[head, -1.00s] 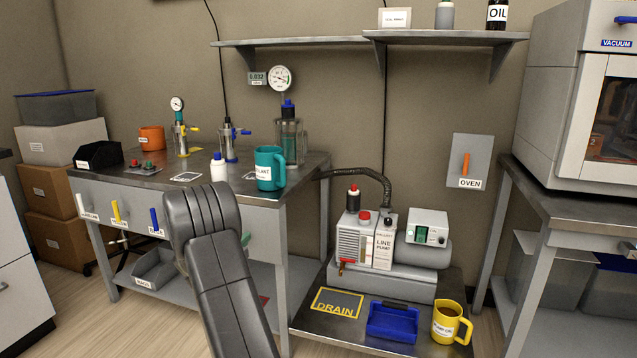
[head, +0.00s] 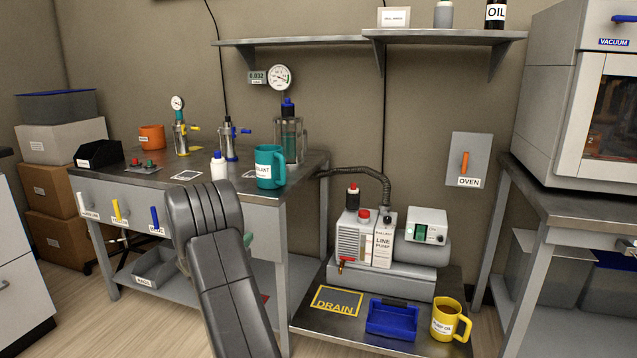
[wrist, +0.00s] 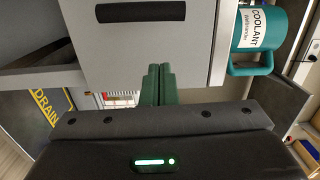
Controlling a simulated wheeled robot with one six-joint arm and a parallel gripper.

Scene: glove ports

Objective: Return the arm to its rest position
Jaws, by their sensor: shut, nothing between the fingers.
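My arm (head: 215,255) rises in the front middle of the head view, bent at a dark grey joint in front of the left bench.
The teal coolant mug (head: 269,167) stands near the left bench's front right corner, beside a white bottle (head: 219,166). A line pump (head: 365,240), blue tray (head: 391,320) and yellow mug (head: 446,319) are on the low bench to the right. The wooden floor (head: 90,310) is open at left.

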